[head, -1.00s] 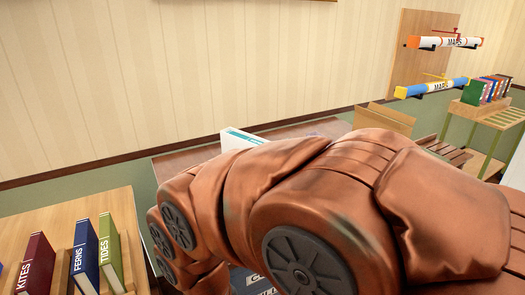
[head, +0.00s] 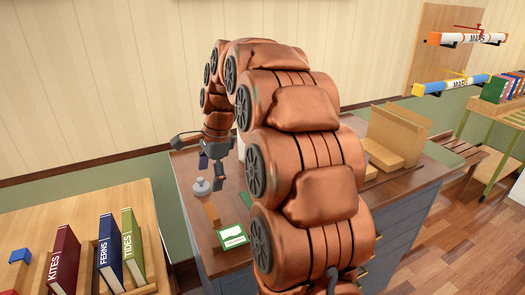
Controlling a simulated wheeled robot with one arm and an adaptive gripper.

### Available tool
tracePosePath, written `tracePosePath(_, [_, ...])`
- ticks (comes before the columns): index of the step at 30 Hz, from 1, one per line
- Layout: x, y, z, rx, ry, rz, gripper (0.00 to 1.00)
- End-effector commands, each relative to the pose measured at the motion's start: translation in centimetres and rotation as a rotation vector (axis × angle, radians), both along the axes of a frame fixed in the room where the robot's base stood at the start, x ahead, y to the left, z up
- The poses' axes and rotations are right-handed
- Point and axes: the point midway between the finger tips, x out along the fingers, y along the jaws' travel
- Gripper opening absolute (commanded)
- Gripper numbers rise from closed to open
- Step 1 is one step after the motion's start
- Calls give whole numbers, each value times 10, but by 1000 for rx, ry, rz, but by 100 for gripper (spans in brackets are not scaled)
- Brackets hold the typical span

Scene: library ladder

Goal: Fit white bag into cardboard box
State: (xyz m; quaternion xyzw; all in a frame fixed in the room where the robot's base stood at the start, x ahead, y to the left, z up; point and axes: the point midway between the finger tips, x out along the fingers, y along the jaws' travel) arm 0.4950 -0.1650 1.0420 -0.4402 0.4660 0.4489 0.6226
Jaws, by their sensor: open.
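An open cardboard box (head: 397,128) with a raised flap stands on the far right part of the dark counter (head: 205,258). I cannot make out a white bag for certain. A pale sliver (head: 238,150) shows just left of my arm, mostly hidden, and I cannot tell what it is. My gripper (head: 203,155) is open and points down over the counter's left back part, well left of the box. A small dark purple thing shows under it; I cannot tell whether they touch.
A silver bell-shaped thing (head: 201,187), a wooden block (head: 213,214) and a green-edged card (head: 232,236) are on the counter below my gripper. Several books stand on the table (head: 168,215) at left. Map tubes (head: 452,85) hang at upper right. My arm hides the counter's middle.

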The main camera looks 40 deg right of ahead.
Motion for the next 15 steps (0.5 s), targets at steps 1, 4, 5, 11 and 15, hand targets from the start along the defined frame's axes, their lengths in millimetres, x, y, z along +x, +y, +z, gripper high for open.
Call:
tracePosePath(1, [14, -22, 5, 15, -7, -102, 83])
tracePosePath(4, [34, -62, 10, 49, -18, -306, 83])
tracePosePath(5, [39, -74, 10, 60, -19, -367, 83])
tracePosePath(11, [63, -163, 16, 139, -45, -773, 83])
tracePosePath(15, [68, -220, 14, 192, -60, -1020, 83])
